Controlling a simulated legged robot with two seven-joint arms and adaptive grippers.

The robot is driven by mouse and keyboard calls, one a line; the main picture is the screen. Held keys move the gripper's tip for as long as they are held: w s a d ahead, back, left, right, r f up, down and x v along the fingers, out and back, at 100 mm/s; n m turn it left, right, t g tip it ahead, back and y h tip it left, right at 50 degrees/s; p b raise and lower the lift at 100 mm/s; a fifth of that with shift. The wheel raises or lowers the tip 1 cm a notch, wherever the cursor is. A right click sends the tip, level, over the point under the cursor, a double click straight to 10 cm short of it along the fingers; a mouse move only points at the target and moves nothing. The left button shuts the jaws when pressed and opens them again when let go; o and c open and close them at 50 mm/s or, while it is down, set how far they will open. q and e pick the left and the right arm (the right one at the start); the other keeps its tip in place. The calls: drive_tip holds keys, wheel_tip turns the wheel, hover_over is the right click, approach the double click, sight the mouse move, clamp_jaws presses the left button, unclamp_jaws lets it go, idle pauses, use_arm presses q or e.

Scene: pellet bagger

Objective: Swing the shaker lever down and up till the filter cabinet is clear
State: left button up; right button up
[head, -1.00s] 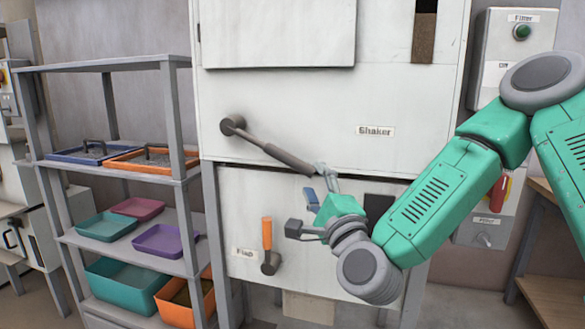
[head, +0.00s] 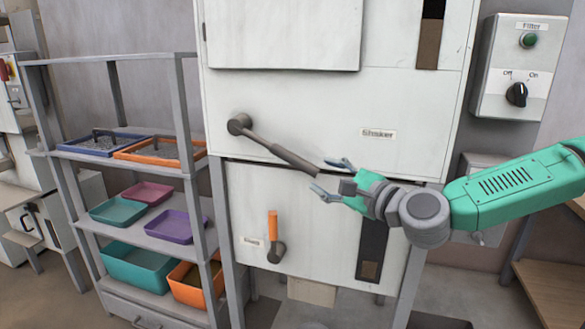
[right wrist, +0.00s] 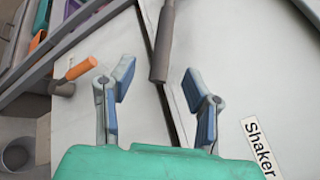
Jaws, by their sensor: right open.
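The shaker lever (head: 280,150) is a grey bar with a thicker dark grip. It runs from its round pivot down to the right across the cabinet front, left of the "Shaker" label (head: 378,133). My right gripper (head: 330,176) is open at the grip end, with one finger above and one below it. In the right wrist view the lever's grip (right wrist: 162,50) ends between the open fingers (right wrist: 158,95), not clearly touching either. The pale filter cabinet (head: 290,95) has a tall dark window (head: 431,30) with brown material in its lower part. My left gripper is not in view.
An orange-handled lever (head: 273,228) sits on the lower panel. A control box (head: 515,70) with a green button and a dark Off/On knob hangs at the right. A shelf (head: 125,155) with coloured trays stands at the left, and a wooden bench (head: 555,285) at lower right.

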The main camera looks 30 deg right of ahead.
sight(304, 164)
drive_tip(key=w, duration=0.3)
drive_tip(key=w+b, duration=0.1)
drive_tip(key=w, duration=0.2)
drive_tip(key=w+a, duration=0.1)
drive_tip(key=w, duration=0.2)
drive_tip(key=shift+w+b, duration=0.2)
drive_tip(key=shift+b, duration=0.1)
drive_tip(key=shift+w+a, duration=0.25)
drive_tip(key=shift+w, duration=0.3)
drive_tip(key=shift+d, duration=0.1)
drive_tip(key=shift+d, duration=0.1)
drive_tip(key=shift+d, duration=0.15)
clamp_jaws()
